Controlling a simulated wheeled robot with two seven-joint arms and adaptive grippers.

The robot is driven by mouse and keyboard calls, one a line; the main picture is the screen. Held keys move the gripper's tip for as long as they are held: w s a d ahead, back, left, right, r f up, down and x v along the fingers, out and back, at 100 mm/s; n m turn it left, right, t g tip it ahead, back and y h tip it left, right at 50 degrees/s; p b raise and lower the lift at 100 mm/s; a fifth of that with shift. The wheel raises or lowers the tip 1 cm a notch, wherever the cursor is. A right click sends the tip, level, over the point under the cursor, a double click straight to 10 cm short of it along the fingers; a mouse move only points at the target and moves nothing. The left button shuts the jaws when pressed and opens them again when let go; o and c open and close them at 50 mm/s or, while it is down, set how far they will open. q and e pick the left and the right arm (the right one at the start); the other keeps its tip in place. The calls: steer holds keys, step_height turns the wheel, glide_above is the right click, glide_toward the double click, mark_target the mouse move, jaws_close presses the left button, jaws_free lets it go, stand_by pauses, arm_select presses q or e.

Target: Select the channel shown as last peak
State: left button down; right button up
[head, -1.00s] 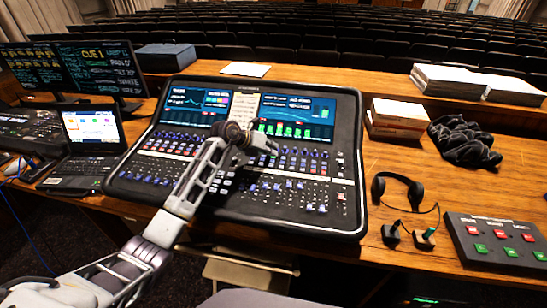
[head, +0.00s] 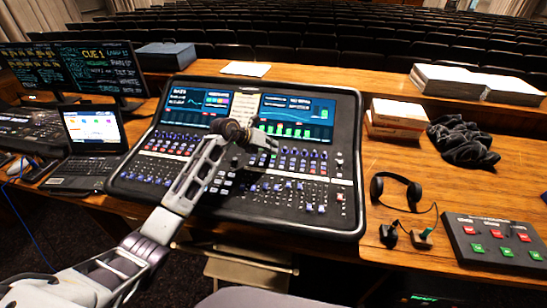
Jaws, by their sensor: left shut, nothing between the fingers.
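The mixing console (head: 350,215) stands on the wooden desk, with rows of knobs, buttons and faders. Its left screen (head: 190,107) shows a curve and small coloured blocks; its right screen (head: 298,115) shows a curve above green bars. The screens' small text is too fine to read with certainty. My left gripper (head: 270,146) is shut and empty, over the console's middle at the lower edge of the right screen. It hides part of that screen and some of the buttons below. I cannot tell whether its tips touch the panel. My right gripper is out of view.
Left of the console are a laptop (head: 92,135) and two monitors (head: 105,65). To its right are headphones (head: 393,190), a button box (head: 497,242), stacked books (head: 397,118) and dark cloth (head: 462,142). Some bare desk lies between the console and the cloth.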

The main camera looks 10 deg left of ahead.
mark_target(272, 157)
arm_select(q)
steer(key=shift+s+r+p, duration=0.1)
steer(key=shift+r+p, duration=0.55)
steer(key=shift+r, duration=0.3)
steer(key=shift+s+r+p, duration=0.15)
steer(key=shift+r+p, duration=0.75)
steer(key=shift+r, duration=0.55)
